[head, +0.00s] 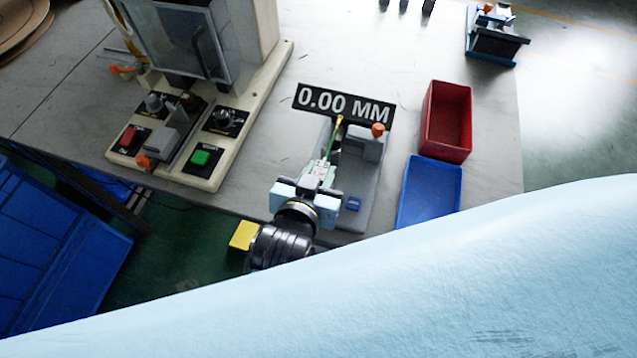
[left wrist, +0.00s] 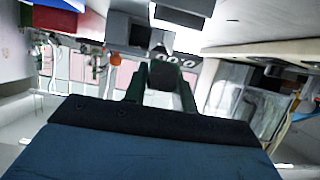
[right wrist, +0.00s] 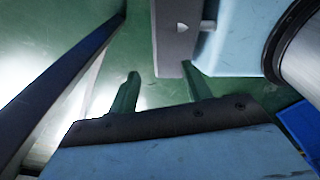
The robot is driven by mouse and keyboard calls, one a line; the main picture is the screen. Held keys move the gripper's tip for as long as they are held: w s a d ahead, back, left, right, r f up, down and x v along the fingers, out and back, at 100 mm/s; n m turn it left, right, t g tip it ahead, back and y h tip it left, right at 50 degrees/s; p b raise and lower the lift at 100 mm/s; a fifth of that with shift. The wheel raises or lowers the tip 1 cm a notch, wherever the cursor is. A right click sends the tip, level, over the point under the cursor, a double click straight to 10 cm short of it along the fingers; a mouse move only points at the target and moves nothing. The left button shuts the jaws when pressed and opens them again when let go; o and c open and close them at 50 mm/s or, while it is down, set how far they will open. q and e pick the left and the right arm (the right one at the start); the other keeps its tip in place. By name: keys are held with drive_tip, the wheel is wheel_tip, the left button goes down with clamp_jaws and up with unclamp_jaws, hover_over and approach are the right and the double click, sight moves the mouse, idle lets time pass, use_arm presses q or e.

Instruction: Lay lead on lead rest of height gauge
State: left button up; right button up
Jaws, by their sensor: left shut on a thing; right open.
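The height gauge (head: 372,172) is a grey stand on the table with a black display (head: 345,103) reading 0.00 MM, an orange knob (head: 378,130) and a blue button (head: 353,204). My left gripper (head: 322,170) is shut on the lead, over the gauge's left side. The thin yellow-green lead (head: 336,134) runs from the fingers up towards the display. I cannot tell whether it touches the lead rest. In the left wrist view a dark block (left wrist: 163,78) shows between the fingers. My right gripper (right wrist: 160,90) is open and empty over the green floor.
A red bin (head: 427,118) and a blue tray (head: 428,195) stand right of the gauge. A machine with a red and a green button (head: 201,158) stands left. A yellow block (head: 243,235) is by the front edge. A pale blue surface covers the lower right.

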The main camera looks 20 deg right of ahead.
use_arm(q)
drive_tip(key=shift+f+b, duration=0.45)
drive_tip(key=shift+f, duration=1.3)
use_arm(e)
drive_tip(key=shift+d+f, duration=0.5)
drive_tip(key=shift+d, duration=0.25)
use_arm(q)
drive_tip(key=shift+f, duration=0.1)
drive_tip(key=o, duration=1)
use_arm(e)
drive_tip(key=shift+a, duration=0.1)
use_arm(q)
drive_tip(key=shift+s+a, duration=0.1)
drive_tip(key=shift+s, duration=0.05)
drive_tip(key=p+v, duration=0.2)
drive_tip(key=v, duration=0.9)
drive_tip(key=shift+s+a+r, duration=0.2)
drive_tip(key=shift+s+r, duration=0.05)
drive_tip(key=shift+r, duration=0.05)
use_arm(e)
drive_tip(key=shift+a+r, duration=1.15)
